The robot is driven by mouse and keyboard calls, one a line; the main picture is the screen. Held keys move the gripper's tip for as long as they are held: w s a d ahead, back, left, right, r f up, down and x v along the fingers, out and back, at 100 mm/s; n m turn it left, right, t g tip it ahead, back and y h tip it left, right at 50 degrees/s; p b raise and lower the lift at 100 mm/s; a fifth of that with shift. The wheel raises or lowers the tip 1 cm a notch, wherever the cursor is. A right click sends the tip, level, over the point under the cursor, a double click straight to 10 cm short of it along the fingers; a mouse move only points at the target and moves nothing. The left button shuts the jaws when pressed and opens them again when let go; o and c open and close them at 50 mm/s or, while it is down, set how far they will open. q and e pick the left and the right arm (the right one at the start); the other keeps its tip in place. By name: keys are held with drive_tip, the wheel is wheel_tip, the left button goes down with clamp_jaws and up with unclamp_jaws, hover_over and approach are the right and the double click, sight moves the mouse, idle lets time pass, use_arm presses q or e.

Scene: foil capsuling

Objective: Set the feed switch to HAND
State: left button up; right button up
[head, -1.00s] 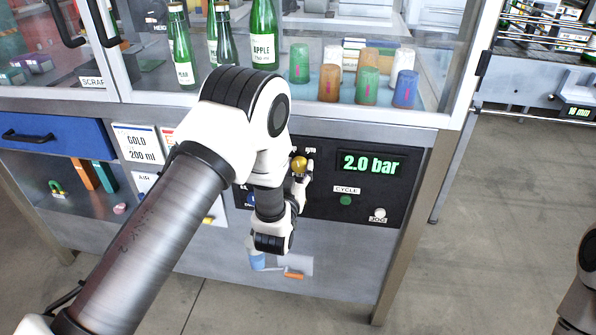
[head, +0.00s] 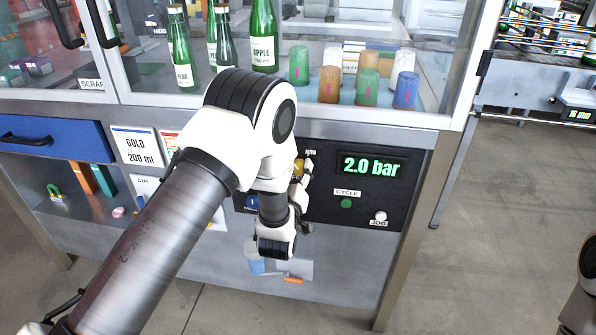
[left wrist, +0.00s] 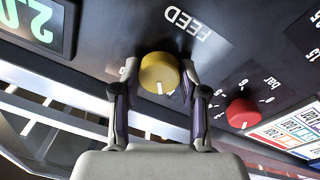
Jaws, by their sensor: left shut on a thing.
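The feed switch is a round yellow knob (left wrist: 159,72) under the FEED label on the dark panel. Its white pointer line faces the bottom of the left wrist view. My left gripper (left wrist: 160,82) is shut on the knob, one finger on each side. In the head view the knob (head: 298,167) shows partly behind my left gripper (head: 303,170). The HAND marking cannot be made out; my arm hides part of the panel in the head view. My right gripper is not in view.
A red knob (left wrist: 242,113) with a bar scale sits beside the feed switch. The pressure display (head: 371,167) reads 2.0 bar. Glass (head: 330,40) stands above the panel.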

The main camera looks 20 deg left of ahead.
use_arm(q)
drive_tip(key=o, duration=1.1)
drive_tip(key=shift+s, duration=0.15)
drive_tip(key=v, duration=1.1)
drive_tip(key=shift+s+f, duration=0.1)
drive_tip(key=shift+s, duration=0.3)
